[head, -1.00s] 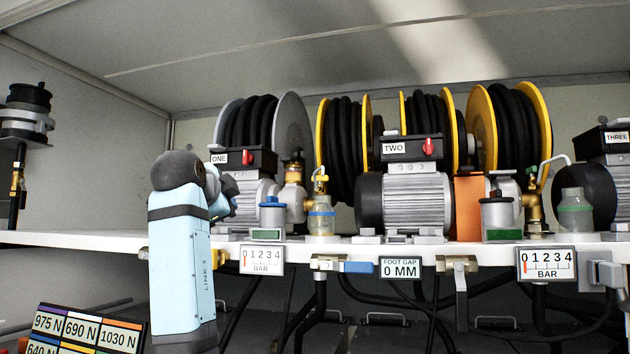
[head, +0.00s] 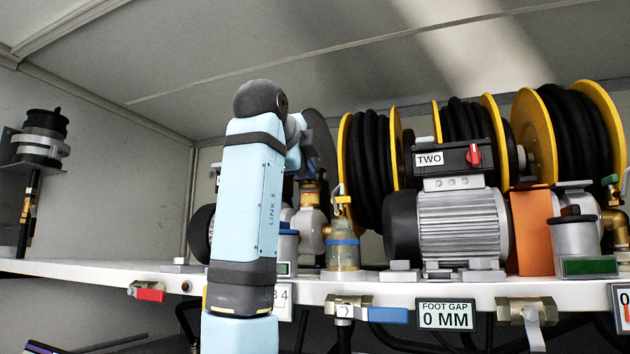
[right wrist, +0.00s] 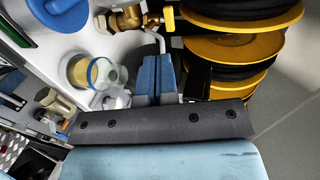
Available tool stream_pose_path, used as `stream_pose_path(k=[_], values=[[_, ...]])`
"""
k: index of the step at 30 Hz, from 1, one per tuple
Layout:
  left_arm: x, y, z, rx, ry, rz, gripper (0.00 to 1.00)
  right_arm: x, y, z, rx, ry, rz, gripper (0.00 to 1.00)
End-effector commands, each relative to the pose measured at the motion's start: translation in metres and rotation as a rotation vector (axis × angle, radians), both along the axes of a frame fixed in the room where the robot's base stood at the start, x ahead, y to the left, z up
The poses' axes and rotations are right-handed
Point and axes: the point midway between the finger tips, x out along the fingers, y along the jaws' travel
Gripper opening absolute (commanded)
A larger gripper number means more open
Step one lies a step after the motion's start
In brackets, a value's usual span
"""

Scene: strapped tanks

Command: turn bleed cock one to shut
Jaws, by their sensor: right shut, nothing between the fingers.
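A brass cock with a yellow handle (head: 342,199) stands above a clear jar with a blue band (head: 343,254), right of unit one; I cannot read a number on it. In the right wrist view a brass fitting (right wrist: 125,18) with a yellow handle (right wrist: 168,16) shows at the top, near a clear jar (right wrist: 82,71). My right gripper (right wrist: 158,62) is shut and empty, its blue fingers together, a little apart from the yellow handle in that picture. In the head view my right arm hides the fingers and most of unit one. My left gripper is not in view.
Along the white shelf's edge (head: 100,270) hang a red-handled valve (head: 150,292), a blue-handled valve (head: 388,315) and a gauge plate partly behind my arm. The shelf's left part is mostly clear.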

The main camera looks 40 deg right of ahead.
Motion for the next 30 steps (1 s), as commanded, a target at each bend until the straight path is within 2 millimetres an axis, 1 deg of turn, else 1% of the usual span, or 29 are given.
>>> stream_pose_path(k=[12, 16, 22, 30], values=[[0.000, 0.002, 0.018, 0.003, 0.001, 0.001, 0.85, 0.038, -0.074, -0.024, -0.001, 0.003, -0.004, 0.00], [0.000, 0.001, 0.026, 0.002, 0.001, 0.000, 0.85, 0.047, -0.093, -0.024, 0.000, 0.004, -0.003, 0.00], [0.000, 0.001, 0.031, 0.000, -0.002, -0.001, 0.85, 0.056, -0.108, -0.026, -0.001, 0.001, -0.002, 0.00], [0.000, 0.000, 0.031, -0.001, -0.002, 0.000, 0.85, 0.057, -0.111, -0.027, -0.001, 0.001, -0.001, 0.00]])
